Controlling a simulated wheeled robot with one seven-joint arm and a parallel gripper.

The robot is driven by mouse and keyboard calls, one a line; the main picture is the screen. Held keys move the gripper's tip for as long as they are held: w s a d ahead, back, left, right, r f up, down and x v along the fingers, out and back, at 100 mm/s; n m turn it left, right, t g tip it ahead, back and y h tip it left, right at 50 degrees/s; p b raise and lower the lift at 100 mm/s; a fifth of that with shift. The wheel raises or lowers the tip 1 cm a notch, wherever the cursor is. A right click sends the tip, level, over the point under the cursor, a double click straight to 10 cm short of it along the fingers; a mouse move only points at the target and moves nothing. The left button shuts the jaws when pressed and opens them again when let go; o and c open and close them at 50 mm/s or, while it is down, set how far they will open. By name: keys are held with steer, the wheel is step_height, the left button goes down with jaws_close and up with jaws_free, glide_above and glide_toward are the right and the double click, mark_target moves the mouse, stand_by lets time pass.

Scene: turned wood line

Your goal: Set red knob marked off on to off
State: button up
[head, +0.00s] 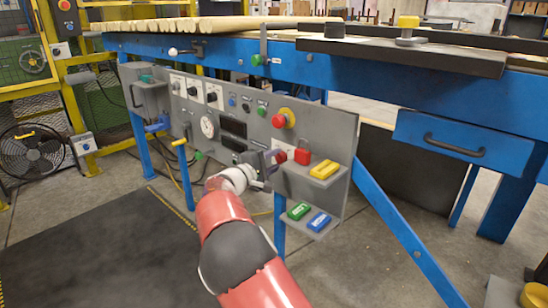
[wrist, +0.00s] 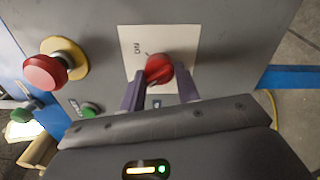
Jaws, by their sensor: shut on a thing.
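The red knob (wrist: 158,69) sits on a white label plate (wrist: 183,45) on the grey control panel. In the wrist view its grip bar is tilted, and the small lettering on the plate is too blurred to read surely. My gripper (wrist: 161,82) has one finger on each side of the knob and is shut on it. In the head view the knob (head: 281,157) shows just beyond my gripper (head: 270,160), which reaches the panel's lower right part. The fingers and the gripper body hide the plate's lower part.
A red mushroom button on a yellow collar (head: 282,118) is above the knob. A red padlock (head: 303,151) and a yellow block (head: 324,169) are close to its right. Green (head: 299,211) and blue (head: 318,222) blocks sit on a lower shelf. A blue brace (head: 400,230) slants at right.

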steer(key=shift+a+n, duration=0.1)
steer(key=shift+n, duration=0.5)
steer(key=shift+p, duration=0.3)
steer(key=o, duration=1)
steer(key=v, duration=0.7)
steer(key=shift+s+a, duration=0.25)
steer(key=shift+s, duration=0.05)
